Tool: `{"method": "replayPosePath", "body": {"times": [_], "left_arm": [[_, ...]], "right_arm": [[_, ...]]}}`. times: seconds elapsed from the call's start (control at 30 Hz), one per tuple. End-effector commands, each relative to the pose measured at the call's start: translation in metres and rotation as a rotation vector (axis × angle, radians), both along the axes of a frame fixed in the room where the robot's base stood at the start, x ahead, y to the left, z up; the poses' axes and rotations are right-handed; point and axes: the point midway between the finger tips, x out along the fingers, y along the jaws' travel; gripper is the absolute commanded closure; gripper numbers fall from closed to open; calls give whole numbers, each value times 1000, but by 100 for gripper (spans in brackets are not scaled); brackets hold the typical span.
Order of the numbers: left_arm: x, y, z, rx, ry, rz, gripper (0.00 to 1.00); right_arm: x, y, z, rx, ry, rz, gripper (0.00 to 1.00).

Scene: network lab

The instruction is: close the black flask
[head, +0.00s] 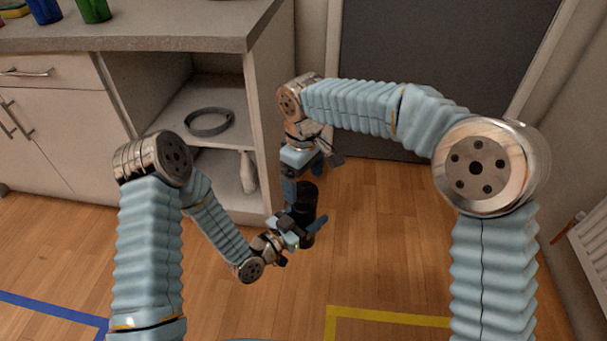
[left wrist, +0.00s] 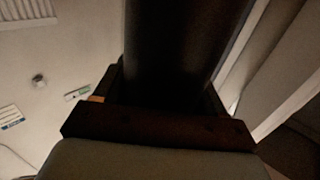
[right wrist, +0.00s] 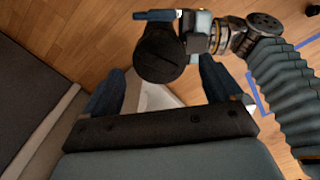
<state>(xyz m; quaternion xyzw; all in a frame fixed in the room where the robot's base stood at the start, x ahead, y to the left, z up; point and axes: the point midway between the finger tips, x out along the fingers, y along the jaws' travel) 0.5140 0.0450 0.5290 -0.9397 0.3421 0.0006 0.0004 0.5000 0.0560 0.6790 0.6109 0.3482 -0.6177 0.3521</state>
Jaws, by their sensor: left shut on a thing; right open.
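The black flask (head: 306,196) is upright in the air near the middle of the head view. My left gripper (head: 304,224) is shut around its body, and the dark body (left wrist: 185,40) fills the middle of the left wrist view. My right gripper (head: 311,176) is open and empty, pointing down just above the flask. In the right wrist view the flask's dark round top (right wrist: 160,54) shows beyond the right gripper's blue fingers (right wrist: 160,88), apart from them. I cannot tell whether a separate lid sits on it.
A counter (head: 150,28) with blue and green cups stands at the back left. Its open shelves hold a grey ring (head: 208,122) and a pale bottle (head: 248,171). A dark door (head: 440,70) is behind. A radiator (head: 590,235) is at the right. The wooden floor is clear.

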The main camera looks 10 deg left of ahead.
Motion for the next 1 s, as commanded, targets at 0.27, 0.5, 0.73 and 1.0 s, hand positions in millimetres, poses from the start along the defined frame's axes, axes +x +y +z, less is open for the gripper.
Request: {"method": "replayPosePath", "body": {"times": [0.27,0.5,0.73,1.0], "left_arm": [[0,0,1,-1,-3,0,100],[0,0,1,-1,-3,0,100],[0,0,1,-1,-3,0,100],[0,0,1,-1,-3,0,100]], "right_arm": [[-4,0,4,-35,29,-136,7],[-1,1,28,-8,3,-253,7],[1,1,37,8,-11,-286,7],[1,1,36,7,-10,-285,7]]}}
